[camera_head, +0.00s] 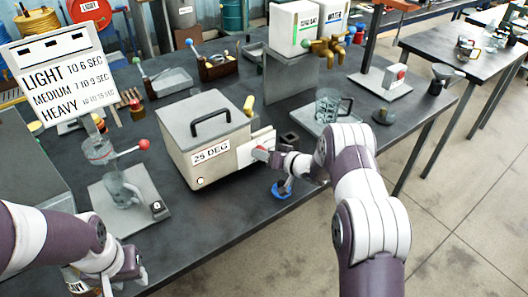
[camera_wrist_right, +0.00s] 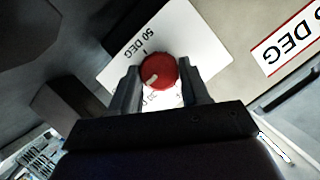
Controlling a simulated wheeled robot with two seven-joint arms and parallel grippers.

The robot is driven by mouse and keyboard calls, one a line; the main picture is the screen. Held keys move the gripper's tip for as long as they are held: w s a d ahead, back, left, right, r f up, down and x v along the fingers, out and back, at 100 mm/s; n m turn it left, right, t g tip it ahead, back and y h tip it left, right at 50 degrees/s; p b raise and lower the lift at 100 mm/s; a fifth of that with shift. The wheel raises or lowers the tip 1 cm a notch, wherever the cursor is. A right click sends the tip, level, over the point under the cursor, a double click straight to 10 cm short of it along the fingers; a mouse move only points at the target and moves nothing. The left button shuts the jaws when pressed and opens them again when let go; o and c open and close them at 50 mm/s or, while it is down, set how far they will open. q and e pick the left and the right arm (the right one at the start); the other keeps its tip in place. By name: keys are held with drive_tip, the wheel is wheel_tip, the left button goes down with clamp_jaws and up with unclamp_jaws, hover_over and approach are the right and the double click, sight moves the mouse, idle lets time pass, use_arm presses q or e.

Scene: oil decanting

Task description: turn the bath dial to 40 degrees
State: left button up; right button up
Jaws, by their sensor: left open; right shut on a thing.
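The bath (camera_head: 208,150) is a grey box with a black lid handle and a "25 DEG" label on its front. Its red dial (camera_head: 261,153) sits on a white plate on the right side. My right gripper (camera_head: 276,158) is at the plate, and the right wrist view shows its fingers closed on both sides of the red dial (camera_wrist_right: 159,72). A pale pointer mark shows on the dial. The white plate (camera_wrist_right: 195,45) reads "50 DEG" upside down; its other marks are partly hidden by the gripper. My left gripper (camera_head: 128,277) is open at the lower left, away from the bath.
A sign (camera_head: 58,75) and a glass vessel on a stand (camera_head: 130,205) are left of the bath. A glass jug (camera_head: 327,105) stands behind my right arm. A blue ring (camera_head: 281,190) lies near the table's front edge, under the right gripper.

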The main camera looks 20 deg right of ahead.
drive_tip(key=shift+f+m+y, duration=0.3)
drive_tip(key=shift+m+y, duration=0.3)
drive_tip(key=shift+m, duration=0.4)
drive_tip(key=shift+d+m+y+b, duration=0.1)
drive_tip(key=shift+m+y+b, duration=0.55)
drive_tip(key=shift+m, duration=0.55)
drive_tip(key=o, duration=1.1)
drive_tip(key=shift+c, duration=0.2)
drive_tip(key=shift+d, duration=0.1)
drive_tip(key=b+v, duration=0.2)
drive_tip(key=v, duration=1)
drive_tip(key=shift+s+d, duration=0.15)
drive_tip(key=shift+s, duration=0.2)
